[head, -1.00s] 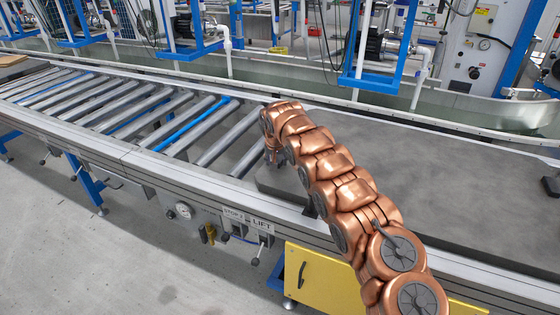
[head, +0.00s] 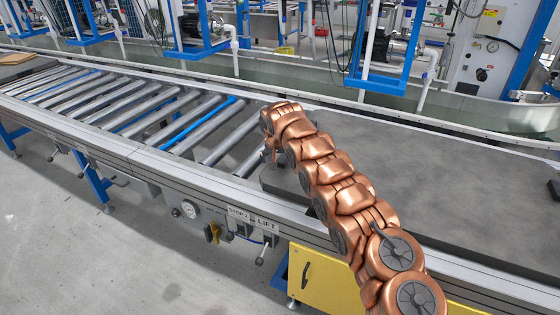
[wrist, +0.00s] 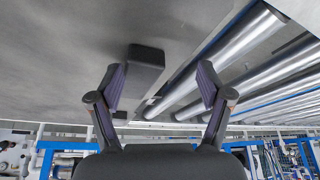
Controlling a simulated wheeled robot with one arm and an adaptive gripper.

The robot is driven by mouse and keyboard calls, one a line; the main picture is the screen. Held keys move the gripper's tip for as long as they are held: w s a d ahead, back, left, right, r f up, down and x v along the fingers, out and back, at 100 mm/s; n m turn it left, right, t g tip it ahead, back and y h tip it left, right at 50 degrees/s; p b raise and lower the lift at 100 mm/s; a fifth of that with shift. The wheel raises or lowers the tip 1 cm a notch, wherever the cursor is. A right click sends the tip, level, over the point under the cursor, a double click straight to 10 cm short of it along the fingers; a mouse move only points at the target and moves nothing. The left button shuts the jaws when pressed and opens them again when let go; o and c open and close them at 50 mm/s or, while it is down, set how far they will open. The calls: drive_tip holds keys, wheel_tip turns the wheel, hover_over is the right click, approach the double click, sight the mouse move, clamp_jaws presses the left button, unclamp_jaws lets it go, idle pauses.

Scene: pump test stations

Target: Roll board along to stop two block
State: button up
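A large dark grey board (head: 430,165) lies flat on the right part of the roller conveyor in the head view. My gripper (head: 272,152) is low over its left end, mostly hidden by my copper-coloured arm. In the wrist view my gripper (wrist: 155,85) is open and empty, its two fingers apart. A dark block (wrist: 145,72) shows between them against a grey surface, apart from both fingertips as far as I can tell. A "STOP 2" label (head: 240,213) is on the conveyor's near side. I cannot make out a stop block in the head view.
Bare rollers (head: 160,110) run left from the board. A brown sheet (head: 15,58) lies at the far left end. A "LIFT" label (head: 267,223) and a yellow cabinet (head: 330,280) are on the near side. Blue-framed pump stations (head: 385,50) stand behind. The floor at left is clear.

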drive_tip(key=shift+d+f, duration=0.1)
drive_tip(key=shift+d, duration=0.2)
drive_tip(key=v, duration=1.1)
drive_tip(key=s+d+r+g, duration=0.1)
drive_tip(key=s+d+r, duration=0.3)
drive_tip(key=s, duration=0.5)
drive_tip(key=s+d+r+g+h, duration=0.1)
drive_tip(key=s+d+g, duration=0.1)
drive_tip(key=s+d, duration=0.55)
drive_tip(key=s+d+r+g, duration=0.1)
drive_tip(key=s+d+r, duration=0.2)
drive_tip(key=s, duration=0.7)
drive_tip(key=s+a+f+n+g+y, duration=0.1)
drive_tip(key=s+f+g, duration=0.15)
drive_tip(key=s, duration=1.55)
drive_tip(key=s+a+f+g, duration=0.1)
drive_tip(key=s+f, duration=0.2)
drive_tip(key=s, duration=1.4)
drive_tip(key=shift+t, duration=0.55)
wheel_tip(320, 180, up, 18)
drive_tip(key=p, duration=1.6)
drive_tip(key=shift+d+p, duration=0.15)
drive_tip(key=shift+p, duration=0.15)
drive_tip(key=shift+f, duration=0.1)
